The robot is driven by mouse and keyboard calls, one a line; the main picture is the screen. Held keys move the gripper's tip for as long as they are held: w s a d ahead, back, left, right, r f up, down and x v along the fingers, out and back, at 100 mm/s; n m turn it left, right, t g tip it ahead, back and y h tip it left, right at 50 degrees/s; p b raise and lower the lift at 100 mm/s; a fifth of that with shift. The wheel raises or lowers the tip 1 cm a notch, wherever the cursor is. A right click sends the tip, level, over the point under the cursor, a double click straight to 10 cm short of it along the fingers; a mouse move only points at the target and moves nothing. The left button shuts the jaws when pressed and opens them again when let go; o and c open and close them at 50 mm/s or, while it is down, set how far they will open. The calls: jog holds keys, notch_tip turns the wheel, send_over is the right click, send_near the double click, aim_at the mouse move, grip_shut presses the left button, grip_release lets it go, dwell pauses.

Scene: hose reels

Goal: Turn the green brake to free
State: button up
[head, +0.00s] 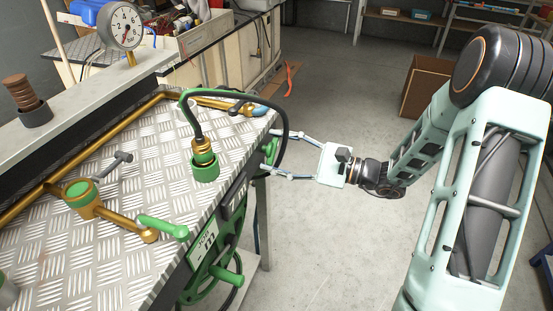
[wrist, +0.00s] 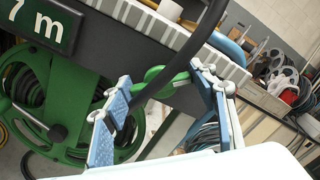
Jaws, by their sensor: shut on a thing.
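The green brake (head: 269,148) is a small green piece at the right side of the metal bench. In the wrist view the green brake (wrist: 166,79) lies between my blue-padded fingers, with a black hose crossing close in front of it. My gripper (head: 272,152) reaches in from the right, its two fingers spread around the brake. The contact is partly hidden by the hose, and the brake's exact angle cannot be told.
A green hose reel (head: 212,283) with a crank hangs below the bench edge, beside a metre sign (head: 205,247). A green hose coupling (head: 205,166) stands on the bench (head: 130,205). A green-handled lever (head: 163,226) is nearer. The floor (head: 320,235) below my gripper is clear.

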jog(key=n+b, duration=0.9)
jog(key=b, duration=0.1)
jog(key=shift+f, duration=0.25)
dwell(0.3)
jog(key=o, duration=1.2)
jog(key=shift+r, duration=0.1)
jog(key=shift+c, duration=0.2)
jog(key=v, duration=1.2)
